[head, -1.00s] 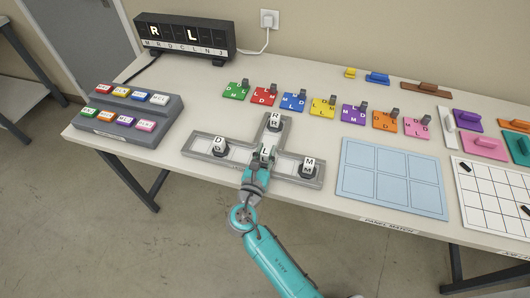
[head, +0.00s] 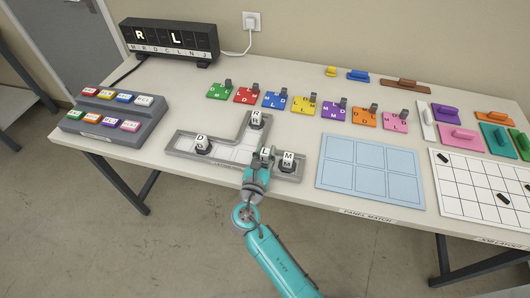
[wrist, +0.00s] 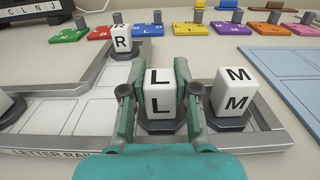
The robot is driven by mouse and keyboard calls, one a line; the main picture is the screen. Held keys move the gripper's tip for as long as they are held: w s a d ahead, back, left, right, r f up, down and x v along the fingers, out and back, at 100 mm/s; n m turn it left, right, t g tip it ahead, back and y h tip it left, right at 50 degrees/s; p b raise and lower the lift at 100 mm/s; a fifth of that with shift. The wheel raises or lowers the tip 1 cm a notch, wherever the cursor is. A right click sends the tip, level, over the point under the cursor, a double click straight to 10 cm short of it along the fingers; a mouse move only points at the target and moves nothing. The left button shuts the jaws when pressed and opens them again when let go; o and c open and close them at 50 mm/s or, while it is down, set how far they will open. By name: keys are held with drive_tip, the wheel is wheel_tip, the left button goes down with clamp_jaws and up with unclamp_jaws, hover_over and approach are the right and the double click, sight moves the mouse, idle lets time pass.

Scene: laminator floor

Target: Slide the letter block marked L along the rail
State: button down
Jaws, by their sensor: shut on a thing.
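The white letter block marked L (wrist: 160,104) stands upright on its dark base between my gripper's two fingers, and my gripper (head: 262,161) is shut on it. It sits in the right arm of the grey T-shaped letter rail (wrist: 75,75). Block M (wrist: 235,96) stands close to its right, at the right end of that arm, with a finger between them. Block R (head: 256,118) stands at the far end of the rail's stem. Block D (head: 202,142) stands in the left arm.
A black display (head: 170,40) shows R and L lit. A grey stand (head: 115,118) with coloured keys is at left. Coloured letter tiles (head: 305,105) stand behind the rail. A blue panel board (head: 370,168) and a white grid board (head: 475,190) lie to the right.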

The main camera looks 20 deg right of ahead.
drive_tip(key=c, duration=0.8)
unclamp_jaws()
drive_tip(key=v, duration=1.2)
